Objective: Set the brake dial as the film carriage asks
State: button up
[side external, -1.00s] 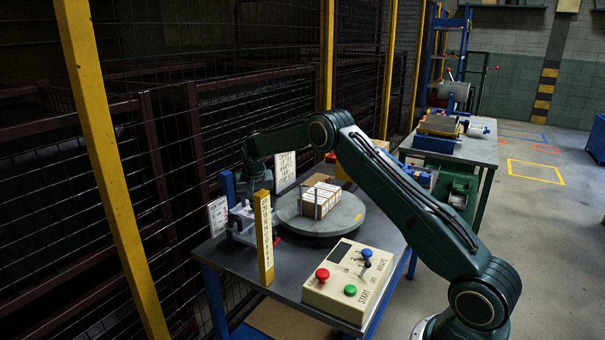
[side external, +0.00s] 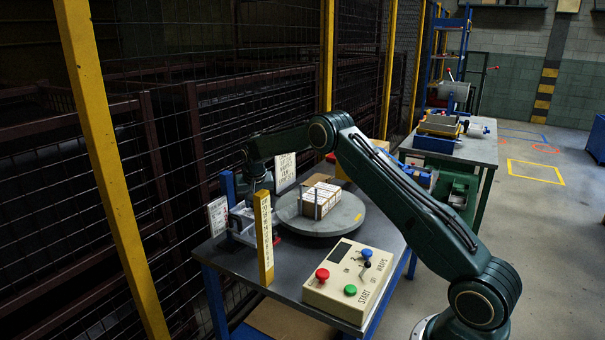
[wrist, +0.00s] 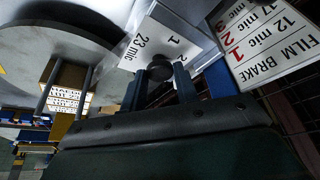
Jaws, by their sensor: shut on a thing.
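The film carriage bears a white plate (wrist: 145,45) marked "23 mic", with the figures 1 and 2 in the wrist view. The brake dial (wrist: 160,66), a dark round knob, sits at this plate's edge. My gripper (wrist: 158,82) is shut on the dial, one finger on each side. Its pointer and the rest of its scale are hidden. A white card (wrist: 265,38) headed "FILM BRAKE" pairs 12 mic with a red 1; lower rows show 2 and 3, partly cut off. In the side view the carriage (side external: 243,222) stands below my wrist; the dial cannot be made out there.
A round turntable (side external: 345,217) with boxes (side external: 322,198) stands right of the carriage. A yellow scale post (side external: 264,240) rises in front. A control box (side external: 350,280) with red, green and blue knobs is at the table's front. Wire mesh runs behind.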

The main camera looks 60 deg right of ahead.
jog(key=shift+n, duration=0.4)
jog(key=n, duration=0.1)
jog(key=n+y, duration=0.1)
jog(key=n, duration=0.1)
jog(key=n+t+y, duration=0.1)
jog(key=n, duration=0.1)
jog(key=shift+s+d, duration=0.15)
jog(key=shift+d, duration=0.1)
jog(key=n+y, duration=0.1)
jog(key=n, duration=0.1)
jog(key=n+y, duration=0.1)
jog(key=n, duration=0.2)
jog(key=shift+d+n, duration=0.2)
jog(key=shift+n, duration=0.1)
jog(key=o, duration=1)
jog(key=shift+c, duration=0.2)
jog(key=shift+r, duration=0.1)
jog(key=v, duration=1.3)
jog(key=shift+d+r, duration=0.2)
jog(key=shift+r, duration=0.15)
jog(key=shift+s, duration=0.1)
